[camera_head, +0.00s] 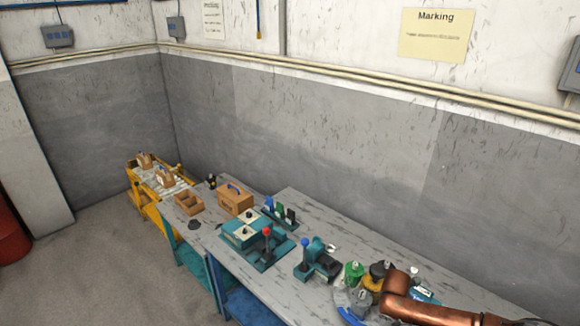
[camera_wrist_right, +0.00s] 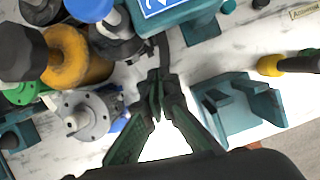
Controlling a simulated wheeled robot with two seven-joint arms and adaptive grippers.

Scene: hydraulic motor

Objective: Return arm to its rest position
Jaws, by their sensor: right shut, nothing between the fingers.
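My right gripper (camera_wrist_right: 156,92) shows in the right wrist view with its two dark green fingers together at the tips and nothing between them. It is above the pale worktop, between a grey flanged part (camera_wrist_right: 88,115) on the left and a teal fixture (camera_wrist_right: 240,108) on the right. In the head view a copper-coloured link of my arm crosses the lower right corner, over the bench beside the motor parts. Its gripper cannot be made out there. My left gripper is in neither view.
A yellow-orange part (camera_wrist_right: 75,57) and a green part (camera_head: 354,271) are close to the arm. Teal fixtures (camera_head: 317,262), a teal press (camera_head: 258,241) and wooden boxes (camera_head: 236,200) stand along the bench (camera_head: 340,221). A yellow-handled tool (camera_wrist_right: 275,65) lies at right. The wall runs behind.

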